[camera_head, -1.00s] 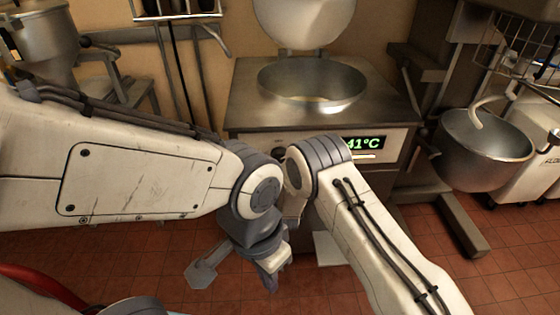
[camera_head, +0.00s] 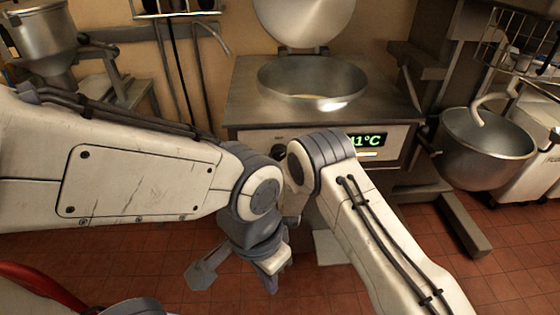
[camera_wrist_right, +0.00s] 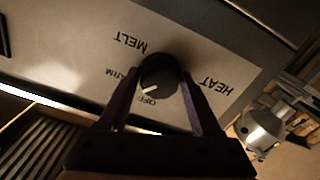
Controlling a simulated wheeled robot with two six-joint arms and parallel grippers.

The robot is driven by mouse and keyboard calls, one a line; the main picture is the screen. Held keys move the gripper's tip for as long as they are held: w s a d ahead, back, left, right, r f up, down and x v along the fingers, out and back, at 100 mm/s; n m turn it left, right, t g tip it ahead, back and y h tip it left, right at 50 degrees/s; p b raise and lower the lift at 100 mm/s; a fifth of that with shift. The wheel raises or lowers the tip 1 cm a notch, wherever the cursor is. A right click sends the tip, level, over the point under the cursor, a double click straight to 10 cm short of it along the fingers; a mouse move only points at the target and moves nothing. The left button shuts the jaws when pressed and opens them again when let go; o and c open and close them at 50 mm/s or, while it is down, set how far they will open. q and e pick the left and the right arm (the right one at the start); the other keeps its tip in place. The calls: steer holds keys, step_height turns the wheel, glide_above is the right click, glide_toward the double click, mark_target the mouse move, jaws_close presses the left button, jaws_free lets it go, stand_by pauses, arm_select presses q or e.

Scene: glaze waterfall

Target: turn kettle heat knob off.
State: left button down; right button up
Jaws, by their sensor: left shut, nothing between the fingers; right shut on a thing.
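The black kettle heat knob (camera_wrist_right: 159,74) is in the right wrist view, on a pale panel marked MELT, WARM, OFF and HEAT. Its white pointer mark is at the edge by the OFF lettering, toward the WARM side. My right gripper (camera_wrist_right: 160,84) is shut on the knob, one finger at each side. In the head view its fingers are hidden behind my arm. The kettle (camera_head: 312,86) is a round steel bowl with a raised lid, set in a metal housing. My left gripper (camera_head: 271,278) hangs below the panel, shut and empty, apart from the knob.
A green temperature display (camera_head: 370,141) is on the kettle front, partly covered by my right arm. A mixer bowl (camera_head: 487,148) stands to the right and a steel hopper (camera_head: 40,38) to the left.

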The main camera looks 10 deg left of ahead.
steer(key=n+b, duration=0.1)
steer(key=n, duration=0.3)
steer(key=shift+r+n+b, duration=0.1)
steer(key=shift+n+b, duration=0.5)
steer(key=shift+n, duration=1.5)
steer(key=o, duration=1.3)
steer(key=s+d, duration=0.2)
steer(key=s, duration=0.8)
steer(key=shift+s+b, duration=0.15)
steer(key=shift+b, duration=0.2)
